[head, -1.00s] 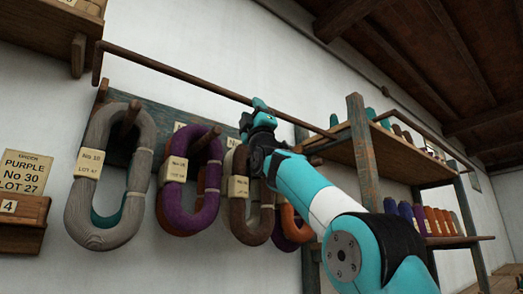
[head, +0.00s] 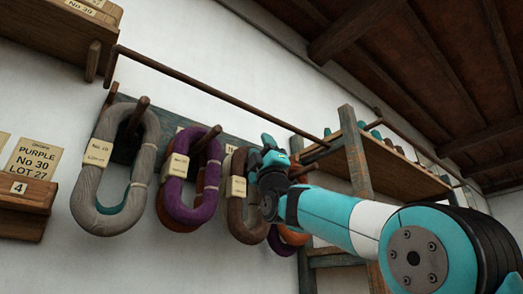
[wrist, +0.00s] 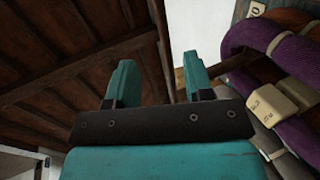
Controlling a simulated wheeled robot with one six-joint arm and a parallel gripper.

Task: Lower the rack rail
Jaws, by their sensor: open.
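The rack rail (head: 215,92) is a thin brown rod in the head view. It runs above and in front of the hanging yarn hanks, with a short arm bent down at its left end. My gripper (head: 272,148) is open and empty, below the rail's right part and close to the brown hank (head: 240,205). In the wrist view its two teal fingers (wrist: 158,80) stand apart with nothing between them. A thin dark bar shows behind them there; I cannot tell whether it is the rail.
A grey hank (head: 87,190) and a purple hank (head: 172,200) hang on wooden pegs from a dark board. A wooden shelf frame (head: 355,150) with cones stands right of my gripper. A small numbered shelf (head: 25,205) is at left. Bare wall lies above the rail.

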